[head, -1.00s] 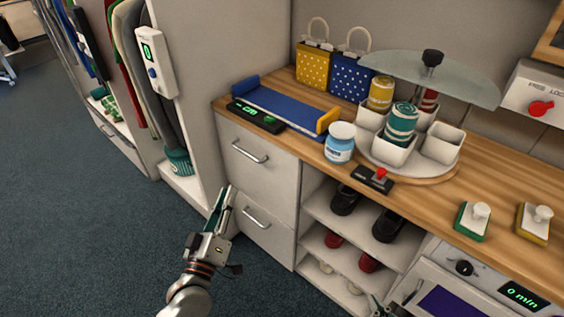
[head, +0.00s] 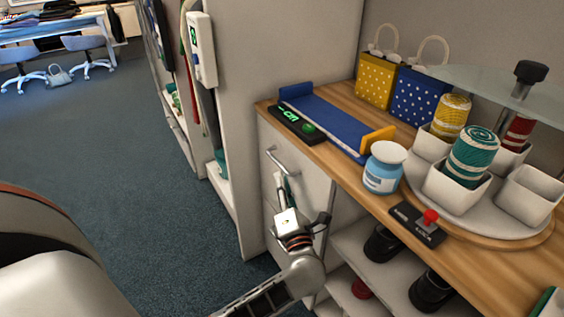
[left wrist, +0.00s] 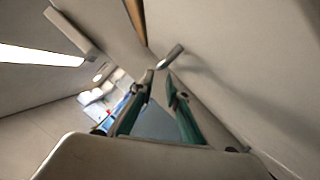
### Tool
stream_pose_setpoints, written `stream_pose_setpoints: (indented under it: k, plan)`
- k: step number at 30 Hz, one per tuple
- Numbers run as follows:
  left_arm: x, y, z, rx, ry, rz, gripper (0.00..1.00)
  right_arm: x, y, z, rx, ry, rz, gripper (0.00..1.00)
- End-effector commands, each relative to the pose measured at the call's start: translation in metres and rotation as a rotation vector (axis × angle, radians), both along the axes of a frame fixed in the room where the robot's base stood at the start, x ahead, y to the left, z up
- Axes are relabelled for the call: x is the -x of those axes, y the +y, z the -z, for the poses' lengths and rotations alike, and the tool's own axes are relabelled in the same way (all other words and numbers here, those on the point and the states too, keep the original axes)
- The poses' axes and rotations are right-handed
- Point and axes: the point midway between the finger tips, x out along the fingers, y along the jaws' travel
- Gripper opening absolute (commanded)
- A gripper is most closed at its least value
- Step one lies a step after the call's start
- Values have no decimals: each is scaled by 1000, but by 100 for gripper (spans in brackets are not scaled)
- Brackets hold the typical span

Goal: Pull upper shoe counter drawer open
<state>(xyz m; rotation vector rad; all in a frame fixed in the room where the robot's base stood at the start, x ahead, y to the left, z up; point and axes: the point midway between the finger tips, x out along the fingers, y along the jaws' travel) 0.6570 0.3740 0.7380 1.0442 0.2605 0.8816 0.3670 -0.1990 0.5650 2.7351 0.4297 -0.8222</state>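The upper shoe counter drawer (head: 312,186) is a pale front under the wooden counter, and looks closed. Its metal bar handle (head: 281,161) runs along the top part of the front; it also shows in the left wrist view (left wrist: 172,56). My left gripper (head: 281,180) is at the drawer front, just below the handle. In the left wrist view its two green-lined fingers (left wrist: 161,82) are apart, with the handle close at their tips. I cannot tell whether they touch it. My arm partly hides the lower drawer. My right gripper is out of view.
The wooden counter (head: 335,160) holds a blue tray (head: 325,118), a blue-labelled jar (head: 383,168), a red-lever switch (head: 418,224) and a carousel of white cups (head: 455,190). Open shoe shelves (head: 352,240) are right of the drawers. A wardrobe panel (head: 237,130) stands left; the floor there is clear.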

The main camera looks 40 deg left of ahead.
Motion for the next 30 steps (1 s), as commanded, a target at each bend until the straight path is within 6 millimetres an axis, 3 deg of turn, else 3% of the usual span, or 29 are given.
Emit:
stream_pose_setpoints:
  k: [15,28,30]
  plan:
    - [-42,49,-13,-3,0,0,15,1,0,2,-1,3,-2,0]
    - [-49,56,-16,-3,0,1,15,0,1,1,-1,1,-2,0]
    - [-49,56,-16,-2,1,1,0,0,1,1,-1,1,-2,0]
